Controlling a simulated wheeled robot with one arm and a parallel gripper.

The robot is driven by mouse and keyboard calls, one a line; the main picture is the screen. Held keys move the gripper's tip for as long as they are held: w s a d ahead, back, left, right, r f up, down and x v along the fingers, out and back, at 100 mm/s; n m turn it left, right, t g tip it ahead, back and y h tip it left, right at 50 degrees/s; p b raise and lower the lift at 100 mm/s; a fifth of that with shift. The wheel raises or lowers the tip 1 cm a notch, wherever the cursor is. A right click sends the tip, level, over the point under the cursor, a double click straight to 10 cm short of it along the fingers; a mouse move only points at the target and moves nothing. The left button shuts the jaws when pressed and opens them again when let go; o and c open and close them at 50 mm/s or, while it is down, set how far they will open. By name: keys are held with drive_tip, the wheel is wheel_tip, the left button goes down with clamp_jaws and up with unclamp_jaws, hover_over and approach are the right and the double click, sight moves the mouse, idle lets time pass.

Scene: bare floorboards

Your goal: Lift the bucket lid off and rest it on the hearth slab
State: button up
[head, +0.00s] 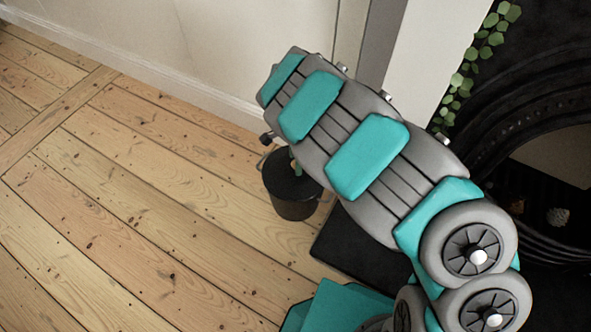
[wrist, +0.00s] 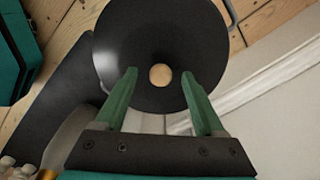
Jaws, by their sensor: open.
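The black bucket (head: 293,200) stands upright on the floorboards beside the hearth, partly hidden by my arm. Its dark round lid (head: 285,184) sits on top; in the wrist view the lid (wrist: 150,30) is a black disc with a pale wooden knob (wrist: 160,76) at its centre. My gripper (wrist: 159,73) is open over the lid, its green fingers apart on either side of the knob; whether they touch it I cannot tell. My arm hides most of the gripper in the head view. The dark hearth slab (head: 345,245) lies right of the bucket, partly covered by my arm.
A black fireplace (head: 545,150) with trailing green leaves (head: 485,45) stands at the right, a pine cone (head: 558,216) inside it. A white wall and skirting board (head: 200,92) run behind the bucket. The floorboards (head: 130,200) to the left are clear.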

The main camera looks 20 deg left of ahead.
drive_tip(key=shift+f, duration=0.2)
clamp_jaws()
idle(0.5)
idle(0.8)
